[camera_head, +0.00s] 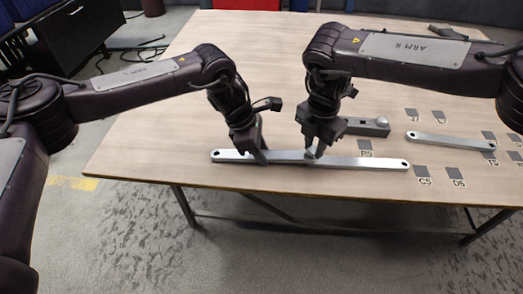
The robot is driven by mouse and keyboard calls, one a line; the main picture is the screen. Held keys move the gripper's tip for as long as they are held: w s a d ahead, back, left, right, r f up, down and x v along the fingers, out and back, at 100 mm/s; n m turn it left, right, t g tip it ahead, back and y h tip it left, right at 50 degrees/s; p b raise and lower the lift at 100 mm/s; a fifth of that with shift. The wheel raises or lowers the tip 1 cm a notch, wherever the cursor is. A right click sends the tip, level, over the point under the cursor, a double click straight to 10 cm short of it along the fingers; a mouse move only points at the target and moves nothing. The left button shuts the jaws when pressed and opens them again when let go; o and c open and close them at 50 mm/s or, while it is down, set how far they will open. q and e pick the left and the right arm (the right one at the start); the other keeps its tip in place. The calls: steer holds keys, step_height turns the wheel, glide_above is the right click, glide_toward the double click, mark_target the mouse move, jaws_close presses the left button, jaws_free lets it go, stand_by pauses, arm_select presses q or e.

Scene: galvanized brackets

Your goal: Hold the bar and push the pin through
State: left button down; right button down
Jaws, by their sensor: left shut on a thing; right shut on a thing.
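A long grey metal bar (362,162) with a hole near each end lies near the table's front edge, running left to right. My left gripper (262,156) is shut on the bar, left of its middle. My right gripper (312,152) is at the bar just right of the left one, pointing down. It is shut on a small light piece, apparently the pin, mostly hidden by the fingers. I cannot tell how far the pin is in the bar.
A shorter bar (450,142) lies to the right. Dark labelled squares (421,172) mark the wooden table (150,137). The table's left side is clear.

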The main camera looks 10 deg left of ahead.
steer(key=c, duration=1.1)
jaws_free()
steer(key=shift+c, duration=0.2)
steer(key=shift+r, duration=3)
arm_select(q)
steer(key=c, duration=1)
jaws_free()
